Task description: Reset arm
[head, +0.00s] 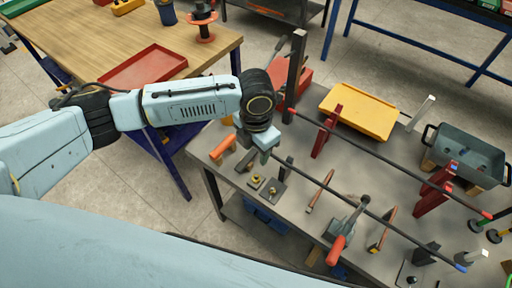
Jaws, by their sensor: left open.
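My left arm comes in from the left, over the corner of the wooden table. Its gripper (259,150) points down above the left end of the grey workbench (318,175). It is open, and I see nothing held in it; the fingertips are small and partly hidden by the wrist. An orange-handled tool (222,148) lies just left of it, and small metal plates with brass-coloured parts (256,181) lie just below it in the picture. My right gripper does not show.
Two long dark rods, one red-tipped (395,164) and one blue-tipped (385,221), run across the workbench on red and dark supports. A dark post (296,70) rises near the gripper. A yellow tray (358,111), a grey bin (468,152) and a red tray (143,66) stand around.

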